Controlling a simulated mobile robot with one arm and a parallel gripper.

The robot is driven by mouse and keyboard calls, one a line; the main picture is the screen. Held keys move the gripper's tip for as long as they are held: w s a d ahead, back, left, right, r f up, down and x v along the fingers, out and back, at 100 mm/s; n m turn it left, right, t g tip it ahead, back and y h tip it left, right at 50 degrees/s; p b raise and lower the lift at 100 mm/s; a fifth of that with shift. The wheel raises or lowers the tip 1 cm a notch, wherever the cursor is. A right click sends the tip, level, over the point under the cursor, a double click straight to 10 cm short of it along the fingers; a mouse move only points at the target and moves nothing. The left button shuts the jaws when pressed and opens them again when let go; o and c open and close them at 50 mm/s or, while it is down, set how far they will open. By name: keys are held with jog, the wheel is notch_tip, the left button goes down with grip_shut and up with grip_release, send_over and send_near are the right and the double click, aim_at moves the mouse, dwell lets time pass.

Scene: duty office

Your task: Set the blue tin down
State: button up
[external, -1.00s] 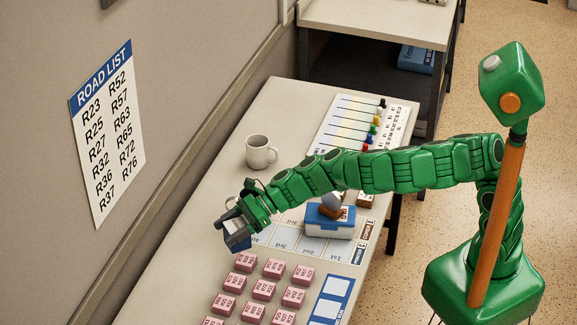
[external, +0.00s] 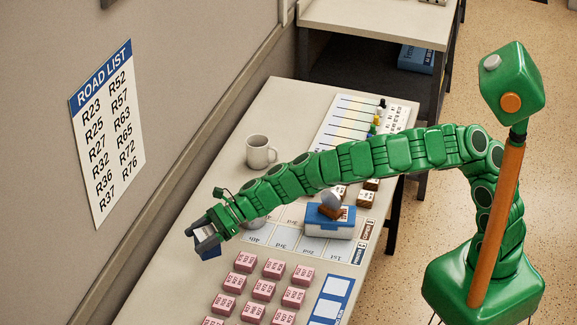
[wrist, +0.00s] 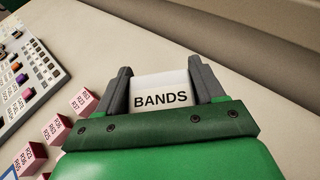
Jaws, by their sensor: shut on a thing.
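Pink blocks (external: 263,290) stand in rows just right of the tin. A blue-and-white box (external: 330,228) with a stamp on it sits on the marked mat (external: 284,242). A white mug (external: 260,152) stands farther back. Bare tabletop surrounds the tin on the wall side.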

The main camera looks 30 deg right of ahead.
jog(key=shift+w+a+f, duration=0.4)
jog(key=shift+a+f, duration=0.25)
jog(key=shift+f, duration=0.3)
jog(key=shift+w+a+f, duration=0.35)
jog(key=shift+a+f, duration=0.35)
jog(key=shift+f, duration=0.3)
jog(key=shift+w+a+f, duration=0.4)
jog(key=shift+a+f, duration=0.25)
jog(key=shift+f, duration=0.3)
jog(key=shift+w+f, duration=0.1)
jog(key=shift+f, duration=1.45)
jog(key=shift+f, duration=0.1)
jog(key=o, duration=1.1)
